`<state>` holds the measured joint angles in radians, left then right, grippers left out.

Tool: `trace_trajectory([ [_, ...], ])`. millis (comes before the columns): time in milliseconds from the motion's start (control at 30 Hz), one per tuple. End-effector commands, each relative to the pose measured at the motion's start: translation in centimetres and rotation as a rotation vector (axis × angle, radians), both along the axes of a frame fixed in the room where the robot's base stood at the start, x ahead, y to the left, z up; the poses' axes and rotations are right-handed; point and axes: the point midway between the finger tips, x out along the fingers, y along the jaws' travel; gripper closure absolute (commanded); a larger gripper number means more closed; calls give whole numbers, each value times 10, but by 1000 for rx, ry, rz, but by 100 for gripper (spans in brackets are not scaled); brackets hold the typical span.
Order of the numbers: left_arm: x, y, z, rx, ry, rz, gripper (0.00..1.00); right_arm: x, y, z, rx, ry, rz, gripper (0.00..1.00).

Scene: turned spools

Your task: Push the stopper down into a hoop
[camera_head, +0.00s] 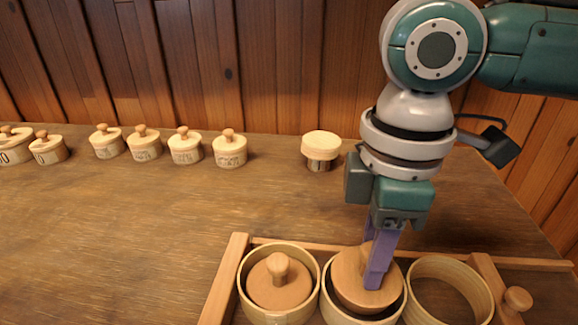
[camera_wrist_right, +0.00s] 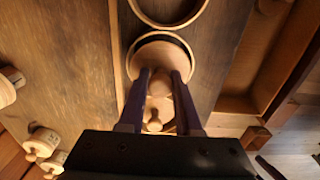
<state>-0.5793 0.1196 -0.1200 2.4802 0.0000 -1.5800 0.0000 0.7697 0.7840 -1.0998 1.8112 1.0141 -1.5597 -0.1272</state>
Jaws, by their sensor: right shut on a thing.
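The stopper (camera_head: 349,283) is a round wooden disc with a knob. My right gripper (camera_head: 375,275), with purple fingers, is shut on its knob. The stopper is at the mouth of the middle hoop (camera_head: 341,314), and its disc looks raised above the hoop's rim at the back. How deep its lower edge sits is hard to tell. The wrist view also shows the fingers (camera_wrist_right: 160,85) around the knob, inside the hoop's outline. The left hoop (camera_head: 246,293) has another stopper (camera_head: 279,287) inside it. The right hoop (camera_head: 481,290) is empty. My left gripper is out of view.
The hoops stand in a wooden tray (camera_head: 222,279) at the table's front. A small knob (camera_head: 517,298) is at its right. Several lidded pots (camera_head: 230,151) line the back left, and a pale-topped round piece (camera_head: 321,148) stands behind the tray. The table's middle left is clear.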

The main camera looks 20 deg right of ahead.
Motion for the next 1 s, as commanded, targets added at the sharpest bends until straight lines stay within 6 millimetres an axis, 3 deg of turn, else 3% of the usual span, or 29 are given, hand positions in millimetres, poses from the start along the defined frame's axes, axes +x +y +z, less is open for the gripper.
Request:
trace_trajectory([
  [467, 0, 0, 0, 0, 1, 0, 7, 0, 0, -1, 0, 0, 0, 100],
  [1000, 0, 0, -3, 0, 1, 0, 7, 0, 0, -17, 1, 1, 0, 100],
])
